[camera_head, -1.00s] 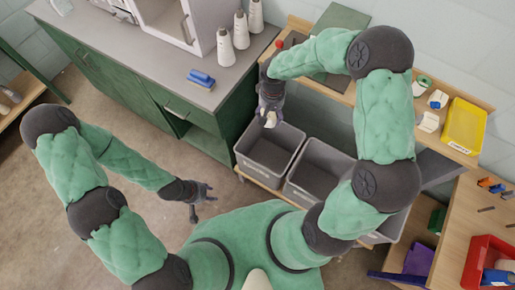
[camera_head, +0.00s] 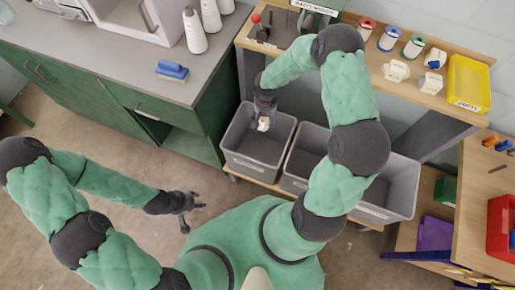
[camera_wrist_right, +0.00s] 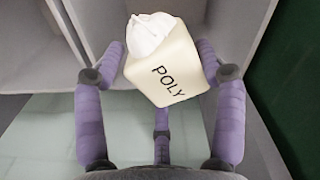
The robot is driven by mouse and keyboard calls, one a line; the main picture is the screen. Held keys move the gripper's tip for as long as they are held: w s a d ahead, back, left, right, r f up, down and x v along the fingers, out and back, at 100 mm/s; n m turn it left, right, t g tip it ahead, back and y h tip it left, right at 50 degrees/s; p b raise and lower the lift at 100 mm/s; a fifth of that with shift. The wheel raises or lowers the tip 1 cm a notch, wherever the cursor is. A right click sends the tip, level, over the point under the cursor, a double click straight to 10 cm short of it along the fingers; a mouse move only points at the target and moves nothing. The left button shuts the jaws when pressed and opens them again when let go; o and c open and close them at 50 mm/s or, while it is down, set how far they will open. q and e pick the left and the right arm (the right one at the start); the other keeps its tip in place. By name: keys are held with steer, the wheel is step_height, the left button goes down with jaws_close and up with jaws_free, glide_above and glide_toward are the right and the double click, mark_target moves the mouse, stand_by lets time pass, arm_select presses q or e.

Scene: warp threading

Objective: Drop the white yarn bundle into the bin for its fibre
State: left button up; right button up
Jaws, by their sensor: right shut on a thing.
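My right gripper (camera_head: 264,116) is shut on a white yarn bundle (camera_head: 263,125) and holds it over the left grey bin (camera_head: 248,163). In the right wrist view the bundle (camera_wrist_right: 165,60) has a cream wrap lettered POLY, tilted, with the purple fingers (camera_wrist_right: 160,50) around it. A middle grey bin (camera_head: 291,181) and a right grey bin (camera_head: 404,188) stand beside the left one, partly hidden by my right arm. The bin labels are too small to read. My left gripper (camera_head: 190,206) is open and empty, low over the floor.
A wooden shelf above the bins holds several coloured spools (camera_head: 414,46), white wrapped bundles (camera_head: 396,71) and a yellow tray (camera_head: 468,82). A green cabinet (camera_head: 208,130) with a grey top stands left of the bins. A red box (camera_head: 500,225) is at the right.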

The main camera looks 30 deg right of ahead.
steer(key=shift+d+f, duration=0.25)
steer(key=shift+f, duration=0.65)
step_height(320, 180, down, 6)
steer(key=b, duration=0.4)
steer(key=shift+r, duration=0.15)
steer(key=o, duration=1.1)
steer(key=shift+s, duration=0.1)
steer(key=shift+c, duration=0.2)
step_height(320, 180, up, 12)
